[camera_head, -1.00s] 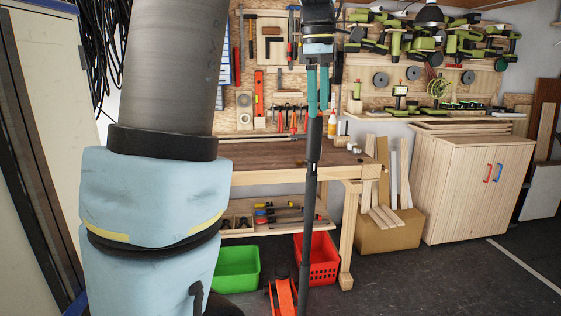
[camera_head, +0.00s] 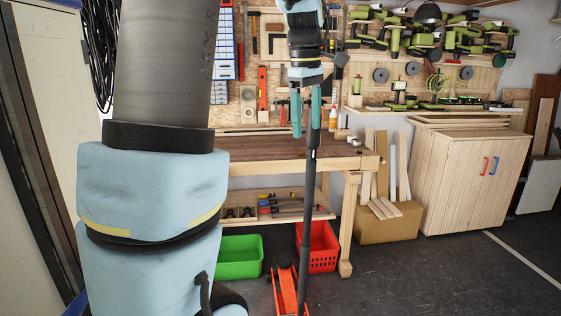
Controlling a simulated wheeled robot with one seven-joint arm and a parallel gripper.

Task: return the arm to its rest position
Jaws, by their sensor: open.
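My gripper (camera_head: 306,126) hangs pointing down in the upper middle of the head view, in front of the workbench's back part and the tool wall. Its two teal fingers are apart, and I see nothing held between them. A long dark pole (camera_head: 309,215) shows just below and behind the right finger. I cannot tell the distance between them. My arm's large grey and light blue links fill the left of the view and hide part of the bench.
The wooden workbench (camera_head: 270,148) stands behind the gripper. Below are a green bin (camera_head: 240,256), a red crate (camera_head: 322,249) and an orange floor device (camera_head: 284,292). A wooden cabinet (camera_head: 460,185) is at right. The floor in front of the cabinet is clear.

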